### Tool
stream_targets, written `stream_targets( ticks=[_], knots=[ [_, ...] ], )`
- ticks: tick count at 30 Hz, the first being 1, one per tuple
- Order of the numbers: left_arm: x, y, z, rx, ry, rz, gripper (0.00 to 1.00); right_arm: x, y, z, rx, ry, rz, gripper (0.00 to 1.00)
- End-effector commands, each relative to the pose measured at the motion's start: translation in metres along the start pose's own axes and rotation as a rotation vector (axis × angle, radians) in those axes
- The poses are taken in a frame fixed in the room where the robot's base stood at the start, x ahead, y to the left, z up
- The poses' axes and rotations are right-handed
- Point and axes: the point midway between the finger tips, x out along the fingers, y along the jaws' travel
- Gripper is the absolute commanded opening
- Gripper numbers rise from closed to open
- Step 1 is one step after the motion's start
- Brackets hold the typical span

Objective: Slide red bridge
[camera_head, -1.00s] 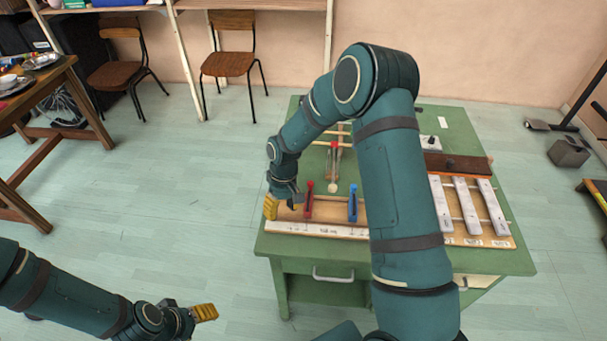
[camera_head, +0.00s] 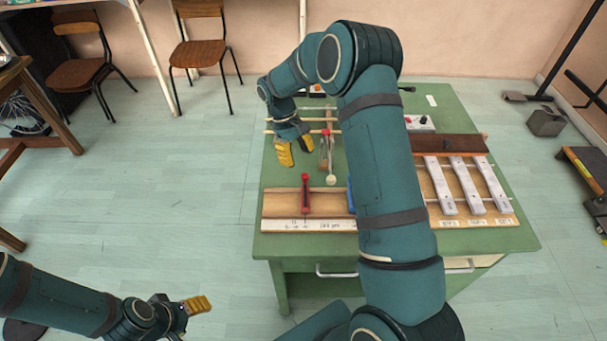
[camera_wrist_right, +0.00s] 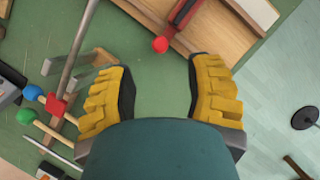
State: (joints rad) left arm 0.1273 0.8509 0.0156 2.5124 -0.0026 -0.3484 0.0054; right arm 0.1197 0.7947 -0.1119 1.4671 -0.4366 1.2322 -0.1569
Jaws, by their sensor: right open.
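The red bridge (camera_head: 305,192) stands on the long wooden board (camera_head: 280,204) with a white scale strip along its front. In the right wrist view the red bridge (camera_wrist_right: 184,14) is at the top, with a round red knob at its near end. My right gripper (camera_head: 295,152) is open and empty, behind and slightly left of the red bridge, apart from it. In the right wrist view its two yellow fingers (camera_wrist_right: 160,85) are spread over bare green table. My left gripper (camera_head: 197,304) is low at the left, away from the table; its jaw opening cannot be made out.
A blue bridge (camera_head: 351,195) is mostly hidden behind my right arm. A pale ball (camera_head: 331,180) hangs near a stand behind the board. Grey bars (camera_head: 467,186) lie at the right of the green table (camera_head: 470,242). Mallets with blue (camera_wrist_right: 32,92) and green (camera_wrist_right: 25,116) heads lie nearby.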

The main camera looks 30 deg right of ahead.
Motion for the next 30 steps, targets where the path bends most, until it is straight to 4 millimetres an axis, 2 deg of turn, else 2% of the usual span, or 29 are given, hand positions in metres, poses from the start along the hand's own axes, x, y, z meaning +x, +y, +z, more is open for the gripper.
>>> stream_targets(
  ticks=[3,10,15,24,28,29,30],
  knots=[
    [0.005,-0.002,-0.001,0.000,0.002,0.000,0.62,0.025,0.000,0.000,0.001,-0.003,-0.002,0.52],
    [0.009,-0.004,-0.001,0.001,0.005,0.000,0.62,0.056,0.000,0.000,0.000,-0.001,-0.001,0.52],
    [0.010,-0.004,-0.002,0.001,0.006,0.000,0.62,0.064,0.000,0.000,0.000,0.000,-0.001,0.52],
    [0.010,-0.004,-0.002,0.001,0.006,0.000,0.62,0.065,0.000,0.000,0.000,0.001,-0.001,0.51],
    [0.010,-0.004,-0.002,0.001,0.006,0.000,0.62,0.065,0.000,0.000,0.000,0.001,-0.001,0.06],
    [0.010,-0.004,-0.002,0.001,0.006,0.000,0.62,0.065,0.000,0.000,0.000,0.001,-0.001,0.00],
    [0.010,-0.004,-0.002,0.001,0.006,0.000,0.62,0.065,0.000,0.000,0.000,0.001,-0.001,0.00]
  ],
)
